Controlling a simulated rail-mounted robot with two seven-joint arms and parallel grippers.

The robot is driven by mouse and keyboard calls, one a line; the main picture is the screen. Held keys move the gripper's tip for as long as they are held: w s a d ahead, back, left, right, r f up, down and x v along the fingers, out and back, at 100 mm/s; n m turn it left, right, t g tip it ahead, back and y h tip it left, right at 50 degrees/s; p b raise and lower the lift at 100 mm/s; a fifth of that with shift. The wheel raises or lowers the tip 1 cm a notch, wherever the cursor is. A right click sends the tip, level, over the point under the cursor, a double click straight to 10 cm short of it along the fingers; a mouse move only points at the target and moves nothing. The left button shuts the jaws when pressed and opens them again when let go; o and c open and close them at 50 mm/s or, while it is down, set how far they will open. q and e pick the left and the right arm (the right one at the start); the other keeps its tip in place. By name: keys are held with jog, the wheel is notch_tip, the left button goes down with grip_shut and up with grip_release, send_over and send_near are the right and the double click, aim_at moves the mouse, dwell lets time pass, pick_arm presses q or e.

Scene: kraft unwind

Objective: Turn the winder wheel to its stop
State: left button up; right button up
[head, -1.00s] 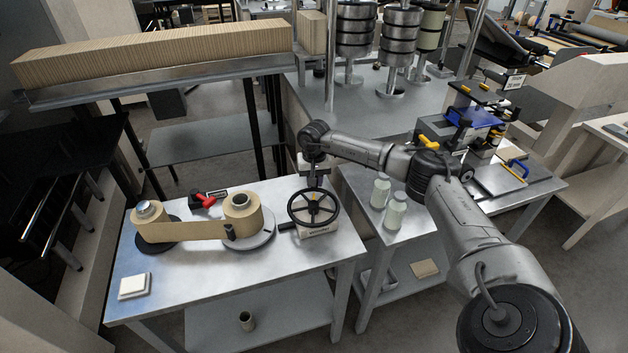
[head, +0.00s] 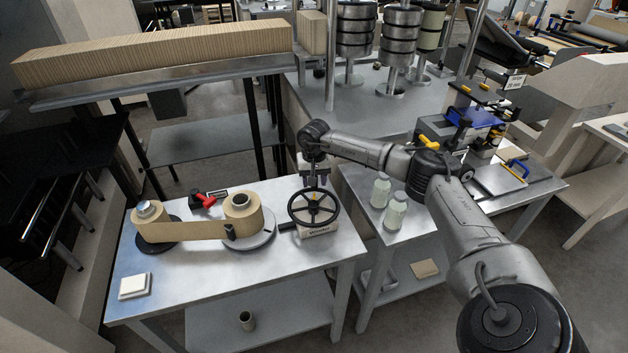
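The winder wheel (head: 334,208) is a black spoked handwheel on a light block-shaped base (head: 318,233) at the right end of the metal table. My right gripper (head: 315,182) points down just behind the wheel's far rim. Its fingers look spread apart, with nothing seen between them. The picture does not settle whether it touches the rim. A brown kraft strip (head: 190,230) runs between a roll on the left (head: 148,212) and a roll on the right (head: 241,206), near the wheel. My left gripper is not in view.
A red-handled part (head: 204,200) sits behind the strip, and a white square block (head: 135,286) lies at the table's front left. Two pale bottles (head: 380,191) (head: 395,212) stand on the neighbouring table to the right. The table front is mostly clear.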

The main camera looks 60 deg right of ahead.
notch_tip(320, 180, up, 14)
jog(key=p, duration=0.1)
jog(key=shift+f+p, duration=0.15)
jog(key=shift+p, duration=0.25)
dwell(0.4)
